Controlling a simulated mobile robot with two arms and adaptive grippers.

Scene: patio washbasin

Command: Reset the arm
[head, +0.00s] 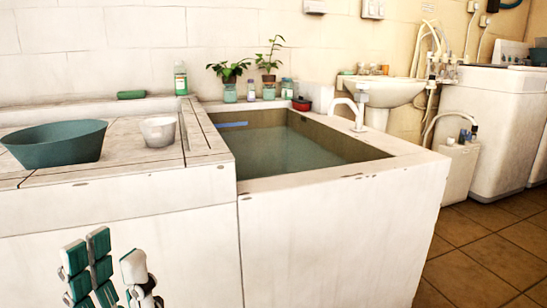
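My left gripper (116,262) shows at the bottom left, in front of the white washbasin block. Its green and white fingers point up, with a gap between them and nothing held. The lower part of the gripper and the rest of the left arm are cut off by the bottom edge. It is apart from the objects on the counter. My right gripper is not in view.
A concrete basin (340,192) holds water. A teal bowl (57,146) and a white cup (158,132) stand on the left counter (110,165). Potted plants (230,72) and a green bottle (180,79) stand behind. Tiled floor (485,262) is open at right.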

